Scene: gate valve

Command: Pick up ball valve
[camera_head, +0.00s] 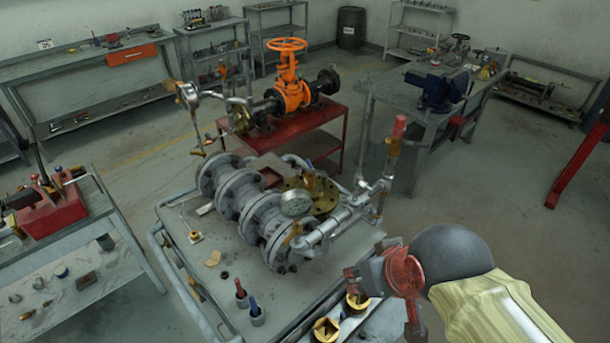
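My arm comes in from the lower right, and my gripper (378,284) is over the front right corner of the workbench cart. It is seen partly side-on, and its dark red and grey parts overlap, so I cannot tell how far its fingers are apart. Just below and left of it, a brass fitting (357,303) sits on a pale strip at the cart's edge. A second brass fitting (326,329) with a dark opening is nearer the front. Either could be the ball valve; the view does not make clear which. I see nothing held in the gripper.
A large flanged grey pipe assembly (250,205) with a gauge fills the cart (222,278). Upright pipework (386,170) rises at its right. An orange gate valve (290,85) is on a red table behind.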

